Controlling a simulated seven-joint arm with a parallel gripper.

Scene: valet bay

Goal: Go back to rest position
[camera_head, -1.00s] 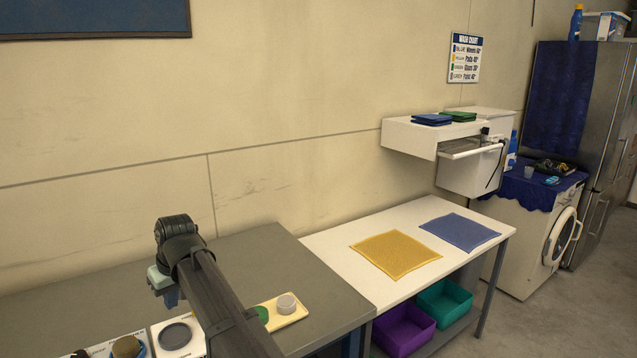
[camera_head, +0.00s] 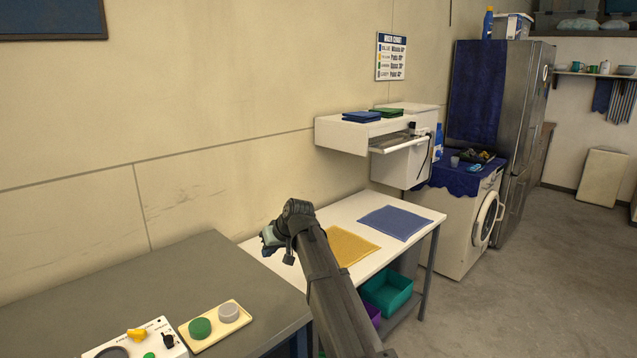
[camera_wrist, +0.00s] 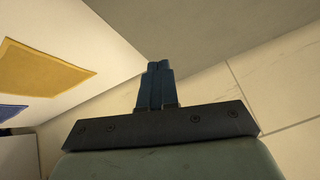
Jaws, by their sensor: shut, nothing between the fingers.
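My arm reaches up from the bottom of the head view, in front of the tables. My gripper (camera_wrist: 158,68) shows in the wrist view with its blue fingers together and nothing between them. In the head view the gripper end (camera_head: 270,240) is small and partly hidden by my wrist. It appears above the left end of the white table (camera_head: 350,207), apart from the cloths.
A yellow cloth (camera_head: 348,246) and a blue cloth (camera_head: 396,222) lie flat on the white table. The grey table (camera_head: 90,290) holds a cream tray (camera_head: 210,340) with a green and a grey disc. A washing machine (camera_head: 465,230) and open floor (camera_head: 530,260) are at right.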

